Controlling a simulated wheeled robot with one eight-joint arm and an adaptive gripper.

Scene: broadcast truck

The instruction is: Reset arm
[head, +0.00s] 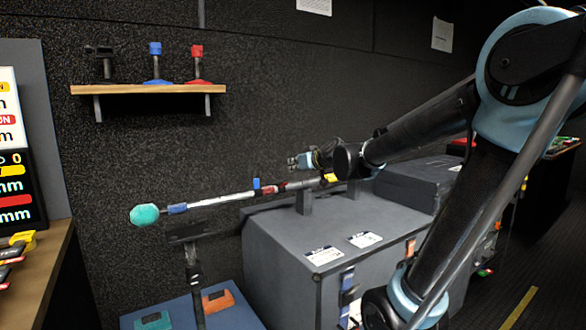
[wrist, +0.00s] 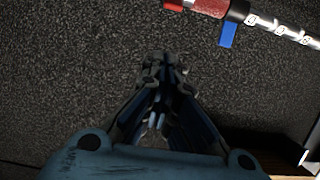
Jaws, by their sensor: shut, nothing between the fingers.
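My gripper (head: 300,161) is at the end of my arm, which reaches in from the right in the head view. It points left, in front of the dark textured wall. In the wrist view my gripper (wrist: 160,68) is shut, with its fingertips together and nothing held. A pole with a teal head (head: 145,214), a white shaft, a red section and a blue clip (head: 257,184) lies across supports below my gripper. In the wrist view the pole's red section (wrist: 212,7) and blue clip (wrist: 228,34) show at the top right, apart from the fingers.
A wooden shelf (head: 150,89) on the wall holds a black, a blue and a red stand. A grey case (head: 290,270) stands below the pole. A blue-topped surface (head: 235,316) is at the bottom. A bright sign panel (head: 12,150) is at the left.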

